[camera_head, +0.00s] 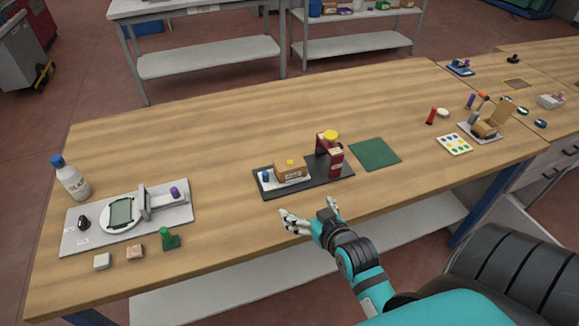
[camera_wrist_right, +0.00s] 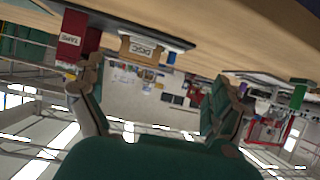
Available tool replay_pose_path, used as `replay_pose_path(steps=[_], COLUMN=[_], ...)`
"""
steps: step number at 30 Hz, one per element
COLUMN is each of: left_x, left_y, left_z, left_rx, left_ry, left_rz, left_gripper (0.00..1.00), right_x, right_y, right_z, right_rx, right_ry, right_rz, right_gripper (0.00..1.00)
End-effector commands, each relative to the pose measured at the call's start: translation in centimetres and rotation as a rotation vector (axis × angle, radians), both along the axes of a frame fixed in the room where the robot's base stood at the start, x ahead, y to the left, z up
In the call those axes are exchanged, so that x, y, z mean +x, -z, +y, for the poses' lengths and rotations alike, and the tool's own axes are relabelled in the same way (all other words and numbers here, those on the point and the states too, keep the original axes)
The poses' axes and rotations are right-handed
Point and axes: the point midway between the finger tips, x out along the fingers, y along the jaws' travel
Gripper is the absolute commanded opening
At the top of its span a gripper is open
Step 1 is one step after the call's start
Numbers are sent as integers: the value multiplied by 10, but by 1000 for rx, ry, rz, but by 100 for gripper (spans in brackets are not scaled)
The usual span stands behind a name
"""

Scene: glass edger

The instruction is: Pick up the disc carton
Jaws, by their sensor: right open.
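The disc carton (camera_head: 291,173) is a small tan box with a pale label on its front. It sits on a dark base plate (camera_head: 314,184) near the front edge of the bench, with a yellow piece above it. In the right wrist view, which is upside down, the carton (camera_wrist_right: 143,50) shows lettering that seems to read "DISC". My right gripper (camera_head: 309,210) is open and empty, in front of the base plate and apart from the carton. Its spread fingers also frame the right wrist view (camera_wrist_right: 163,82). My left gripper is not in view.
A red block (camera_head: 336,162) labelled "TAPE" in the wrist view stands right of the carton, and a small blue piece (camera_head: 266,176) left of it. A green mat (camera_head: 375,153) lies to the right. A white plate (camera_head: 75,240) with a clamp is at left. The bench behind is clear.

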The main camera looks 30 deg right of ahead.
Motion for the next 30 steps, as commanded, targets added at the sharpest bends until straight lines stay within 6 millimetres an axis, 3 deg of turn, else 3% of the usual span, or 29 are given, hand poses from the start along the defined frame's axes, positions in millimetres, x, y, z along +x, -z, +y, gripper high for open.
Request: replay_pose_path(steps=[3,6,21,30], left_x=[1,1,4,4], left_y=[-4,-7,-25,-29], left_z=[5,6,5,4], left_rx=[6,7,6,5], left_ry=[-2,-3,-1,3], left_rz=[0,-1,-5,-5], left_gripper=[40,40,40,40], right_x=[6,14,107,126], right_y=[-29,-36,-6,3], right_z=[-22,-31,-53,-57], right_rx=[-18,-26,-26,-26], right_ry=[55,73,74,73], right_rz=[-108,-144,-145,-144], right_gripper=[100,100,100,100])
